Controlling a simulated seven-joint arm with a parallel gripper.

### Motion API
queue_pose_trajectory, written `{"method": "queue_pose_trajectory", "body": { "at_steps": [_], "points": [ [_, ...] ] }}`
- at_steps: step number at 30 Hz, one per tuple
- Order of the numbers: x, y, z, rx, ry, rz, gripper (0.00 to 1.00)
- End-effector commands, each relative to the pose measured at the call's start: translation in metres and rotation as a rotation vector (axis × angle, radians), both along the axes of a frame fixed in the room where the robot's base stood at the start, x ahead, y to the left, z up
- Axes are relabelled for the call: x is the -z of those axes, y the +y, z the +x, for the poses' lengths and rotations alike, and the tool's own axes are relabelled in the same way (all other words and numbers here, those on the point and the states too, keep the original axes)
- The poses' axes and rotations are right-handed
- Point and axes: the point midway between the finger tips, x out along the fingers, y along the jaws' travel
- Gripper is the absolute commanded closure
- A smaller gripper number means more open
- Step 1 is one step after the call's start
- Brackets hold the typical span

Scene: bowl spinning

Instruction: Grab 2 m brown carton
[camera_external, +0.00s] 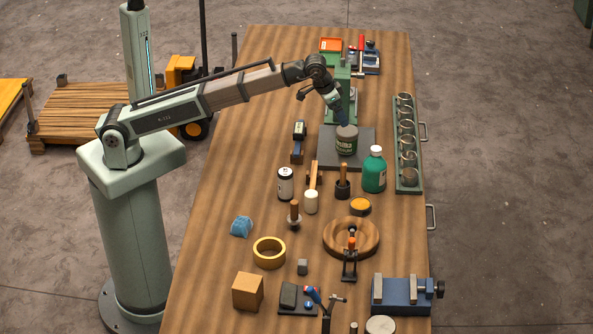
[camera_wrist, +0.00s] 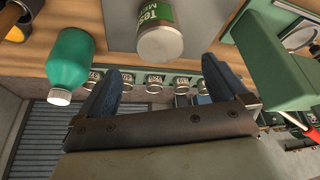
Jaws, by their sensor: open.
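A small brown carton (camera_external: 248,290) sits on the near left part of the wooden table in the external view. It is not in the wrist view. My gripper (camera_external: 341,118) is far from it, toward the back of the table, just above a green and grey can (camera_external: 346,141). In the wrist view my gripper (camera_wrist: 163,82) shows two blue fingers spread apart with nothing held between them. The can (camera_wrist: 160,38) shows beyond the fingers. Whether the fingers touch the can is unclear.
A green bottle (camera_external: 374,172) stands right of the can. A yellow tape ring (camera_external: 257,250), a blue lump (camera_external: 241,227) and a dark block (camera_external: 290,297) lie around the carton. A wooden bowl (camera_external: 331,236) and a blue vise (camera_external: 400,296) are farther right. The table's left edge is near the carton.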

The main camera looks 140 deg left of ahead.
Motion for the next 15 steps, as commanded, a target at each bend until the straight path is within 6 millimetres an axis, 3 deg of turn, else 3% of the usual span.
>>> {"method": "queue_pose_trajectory", "body": {
  "at_steps": [5,8,15],
  "points": [
    [0.0,-0.004,0.004,0.008,0.0,0.0,0.0],
    [0.0,-0.017,0.019,0.034,0.0,0.0,0.0],
    [0.001,-0.09,0.088,0.165,0.001,-0.001,0.0]
  ]
}}
